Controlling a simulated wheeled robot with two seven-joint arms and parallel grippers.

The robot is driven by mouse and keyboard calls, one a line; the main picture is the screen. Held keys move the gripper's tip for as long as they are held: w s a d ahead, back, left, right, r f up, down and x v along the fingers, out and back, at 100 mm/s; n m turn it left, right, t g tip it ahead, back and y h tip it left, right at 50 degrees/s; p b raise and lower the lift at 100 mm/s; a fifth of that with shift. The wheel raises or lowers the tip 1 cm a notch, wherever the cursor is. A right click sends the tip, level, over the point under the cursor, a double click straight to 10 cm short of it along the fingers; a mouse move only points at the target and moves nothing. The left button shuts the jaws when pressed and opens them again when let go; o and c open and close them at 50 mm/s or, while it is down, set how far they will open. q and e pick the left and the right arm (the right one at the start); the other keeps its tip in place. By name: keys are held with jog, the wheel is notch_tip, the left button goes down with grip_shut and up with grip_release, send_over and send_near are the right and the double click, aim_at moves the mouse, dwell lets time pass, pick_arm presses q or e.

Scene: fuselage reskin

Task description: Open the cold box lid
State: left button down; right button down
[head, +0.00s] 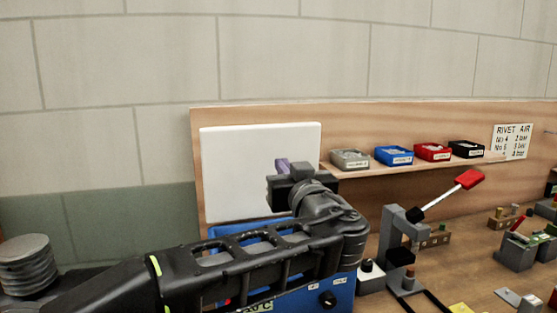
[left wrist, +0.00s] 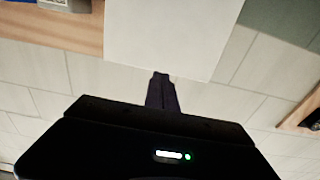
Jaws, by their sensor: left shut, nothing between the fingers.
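The cold box (head: 341,292) is blue, with a dark knob and small labels on its front, and stands at the bench's left end. Its white lid (head: 245,165) stands upright against the wooden back panel, raised from the box. The lid also fills the upper middle of the left wrist view (left wrist: 170,35). My left gripper (head: 282,165) is in front of the lid, shut and empty. Its fingers also show in the left wrist view (left wrist: 161,88), pointing at the lid; I cannot tell if they touch it. My left arm hides much of the box. My right gripper is not in view.
A shelf holds a grey tray (head: 349,159), a blue tray (head: 394,156), a red tray (head: 432,152) and a black tray (head: 466,149). A grey stand with a red-handled lever (head: 469,180) rises right of the box. Stacked grey discs (head: 27,262) are at far left.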

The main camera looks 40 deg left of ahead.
aim_at(265, 143)
pick_arm(q)
jog(key=p+x, duration=0.5)
jog(key=x, duration=0.8)
jog(key=shift+a, duration=0.15)
jog(key=shift+w+a+r, duration=0.1)
jog(key=shift+w+a, duration=0.05)
jog(key=shift+a, duration=0.05)
jog(key=shift+w+a+r+g+h+p, duration=0.2)
jog(key=shift+w+a+g+h+p, duration=0.4)
jog(key=shift+w+a+h, duration=0.4)
jog(key=shift+a+f, duration=0.1)
jog(key=shift+a, duration=0.15)
